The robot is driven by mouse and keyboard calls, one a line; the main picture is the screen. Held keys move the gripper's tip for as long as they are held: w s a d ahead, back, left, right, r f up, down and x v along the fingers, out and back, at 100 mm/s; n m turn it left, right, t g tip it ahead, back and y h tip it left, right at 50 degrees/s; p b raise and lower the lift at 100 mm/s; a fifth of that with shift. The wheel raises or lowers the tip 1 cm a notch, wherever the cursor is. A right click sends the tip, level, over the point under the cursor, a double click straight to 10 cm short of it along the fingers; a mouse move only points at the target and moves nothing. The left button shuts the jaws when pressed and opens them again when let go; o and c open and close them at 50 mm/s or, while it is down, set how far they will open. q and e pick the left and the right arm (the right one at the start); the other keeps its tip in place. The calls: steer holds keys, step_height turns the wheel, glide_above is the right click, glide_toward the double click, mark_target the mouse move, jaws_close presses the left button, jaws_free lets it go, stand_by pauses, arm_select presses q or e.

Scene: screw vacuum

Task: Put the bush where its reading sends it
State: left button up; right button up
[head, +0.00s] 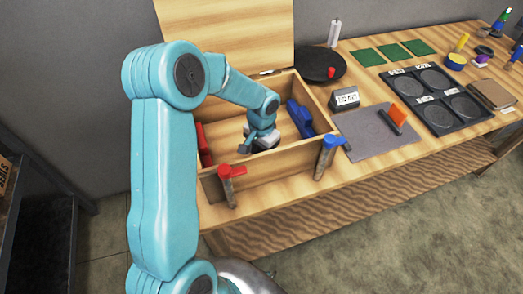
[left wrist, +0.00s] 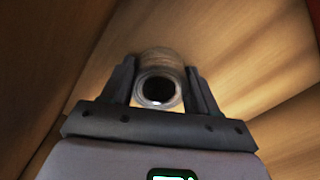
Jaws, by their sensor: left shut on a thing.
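The bush (left wrist: 160,62) is a short grey metal cylinder with a dark round bore, seen end-on in the left wrist view. My left gripper (left wrist: 160,90) is shut on it, one finger on each side. In the head view my left gripper (head: 256,143) is down inside the open wooden box (head: 275,168); the bush cannot be made out there. A small grey unit with a white label (head: 346,99) stands right of the box; its text is too small to read. A black tray (head: 418,85) with several round, labelled recesses lies farther right. My right gripper is not in view.
The box's raised lid (head: 225,35) stands behind it. Red (head: 232,171) and blue (head: 332,141) handled pieces stand at its front wall. A grey mat (head: 372,140) with an orange-topped piece (head: 397,114), a black disc (head: 319,65) and green squares (head: 393,52) are on the bench.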

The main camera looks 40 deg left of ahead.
arm_select(q)
steer(key=shift+f, duration=0.15)
steer(key=o, duration=1.4)
steer(key=shift+a+r, duration=0.1)
steer(key=shift+r, duration=0.3)
step_height(320, 180, up, 12)
steer(key=shift+f, duration=0.15)
